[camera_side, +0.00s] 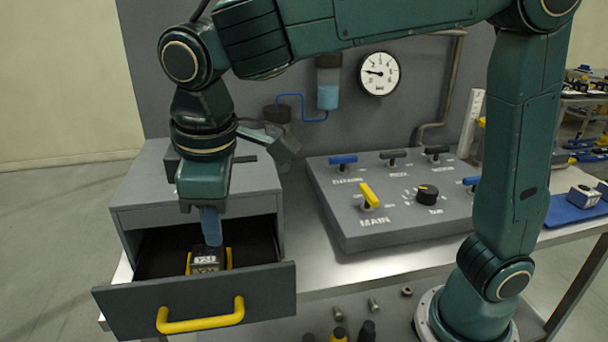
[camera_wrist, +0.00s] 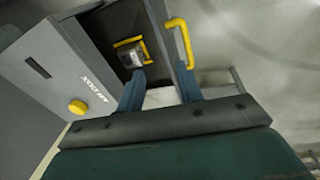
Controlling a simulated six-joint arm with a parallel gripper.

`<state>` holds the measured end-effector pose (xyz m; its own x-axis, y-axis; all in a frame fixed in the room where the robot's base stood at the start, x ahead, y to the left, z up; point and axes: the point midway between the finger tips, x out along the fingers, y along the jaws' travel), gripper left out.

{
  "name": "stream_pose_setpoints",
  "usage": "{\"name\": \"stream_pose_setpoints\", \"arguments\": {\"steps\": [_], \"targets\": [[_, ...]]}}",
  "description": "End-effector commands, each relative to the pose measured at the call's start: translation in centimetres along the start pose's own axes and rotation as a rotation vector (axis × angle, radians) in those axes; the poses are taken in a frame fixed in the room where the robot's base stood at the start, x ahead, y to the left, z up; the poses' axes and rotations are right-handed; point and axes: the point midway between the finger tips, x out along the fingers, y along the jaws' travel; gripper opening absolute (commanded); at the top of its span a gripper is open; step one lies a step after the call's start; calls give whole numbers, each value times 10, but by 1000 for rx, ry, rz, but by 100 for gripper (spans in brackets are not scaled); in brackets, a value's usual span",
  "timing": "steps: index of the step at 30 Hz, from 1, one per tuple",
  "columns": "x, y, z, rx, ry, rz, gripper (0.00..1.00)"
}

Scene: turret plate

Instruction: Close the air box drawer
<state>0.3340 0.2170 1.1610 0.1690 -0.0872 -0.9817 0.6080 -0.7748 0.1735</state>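The air box drawer (camera_side: 120,304) is pulled out of its grey cabinet (camera_side: 150,190), with a yellow handle (camera_side: 200,318) on its front. In the wrist view its yellow handle (camera_wrist: 181,42) also shows. A small dark unit with a pale label and yellow grips (camera_side: 208,261) sits inside the drawer, and it shows in the wrist view (camera_wrist: 130,53). My gripper (camera_side: 210,236) points down over the open drawer, close to the unit. In the wrist view the blue fingers of my gripper (camera_wrist: 160,80) are wide apart with nothing held. Whether a finger touches the unit is unclear.
A grey control panel (camera_side: 400,235) with several switches and a yellow MAIN lever (camera_side: 369,195) stands right of the cabinet. A round gauge (camera_side: 379,74) hangs on the back wall. Open floor lies in front of the drawer.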

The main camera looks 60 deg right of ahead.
Motion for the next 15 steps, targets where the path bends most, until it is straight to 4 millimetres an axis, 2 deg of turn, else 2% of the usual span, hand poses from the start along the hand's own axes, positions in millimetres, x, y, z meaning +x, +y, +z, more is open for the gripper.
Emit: {"name": "stream_pose_setpoints", "arguments": {"steps": [1, 6, 10, 15], "targets": [[4, -14, -10, -33, -15, 0, 36], [13, -46, -31, -101, -44, 4, 36], [16, -58, -37, -125, -54, 5, 36], [17, -61, -39, -131, -56, 6, 36]]}}
